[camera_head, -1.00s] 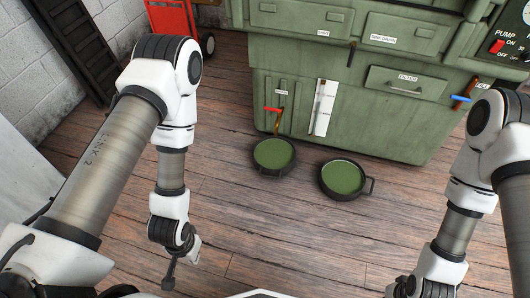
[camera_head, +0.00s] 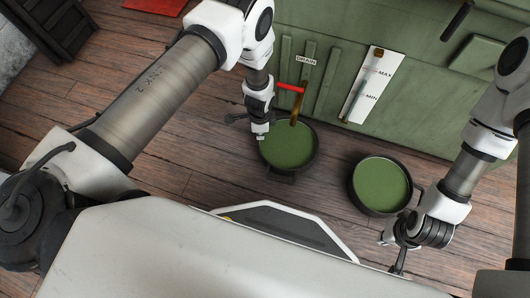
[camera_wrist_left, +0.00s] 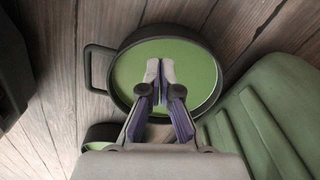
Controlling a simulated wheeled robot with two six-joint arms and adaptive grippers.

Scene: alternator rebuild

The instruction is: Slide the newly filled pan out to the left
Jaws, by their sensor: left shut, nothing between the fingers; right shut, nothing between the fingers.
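A black round pan full of green liquid (camera_head: 289,146) sits on the floor under the drain's brown spout (camera_head: 294,108), below a red handle (camera_head: 290,87). It also fills the middle of the left wrist view (camera_wrist_left: 187,62), with its loop handle at left. A second filled pan (camera_head: 381,186) stands to its right, apart from it; its edge shows in the left wrist view (camera_wrist_left: 99,134). My left gripper (camera_head: 261,135) is shut and empty at the first pan's left side, its fingertips (camera_wrist_left: 160,68) over the liquid; contact is unclear. My right gripper (camera_head: 399,266) is shut, in front of the second pan.
The green machine (camera_head: 420,95) with its MAX/MIN level gauge (camera_head: 366,85) stands close behind the pans. The wooden floor (camera_head: 185,150) left of the first pan is open. A dark rack (camera_head: 45,25) and a red object (camera_head: 155,5) lie at the far left.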

